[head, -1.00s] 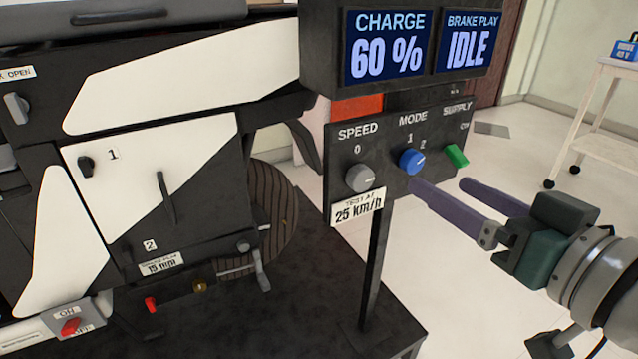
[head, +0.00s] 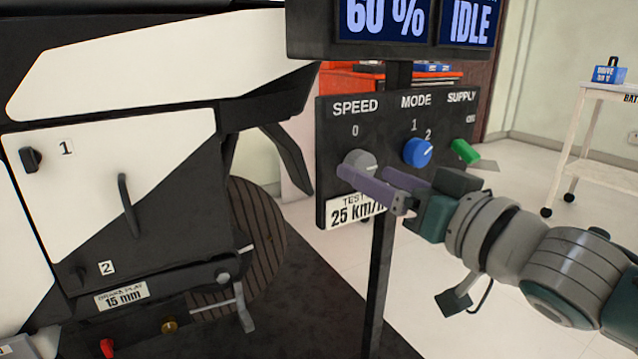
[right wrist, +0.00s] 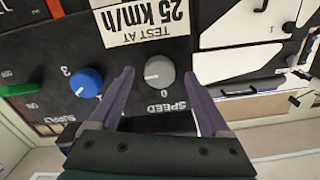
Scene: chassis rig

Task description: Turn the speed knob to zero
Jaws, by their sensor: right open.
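The grey speed knob (head: 360,162) is on the black panel under the word SPEED, with a 0 above it. Its lower part is hidden by a finger of my right gripper (head: 372,180) in the head view. In the right wrist view the grey knob (right wrist: 159,71) shows upside down between the two open fingers of my right gripper (right wrist: 163,88). A light mark on the knob points sideways, not clearly at the 0. The fingers stand on either side of the knob; I cannot tell whether they touch it. My left gripper is not in view.
The blue mode knob (head: 417,153) and green supply switch (head: 465,151) are right of the speed knob. A label reading TEST AT 25 km/h (head: 347,212) is below it. The display box (head: 305,30) overhangs the panel. A white cart (head: 590,92) stands at the right.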

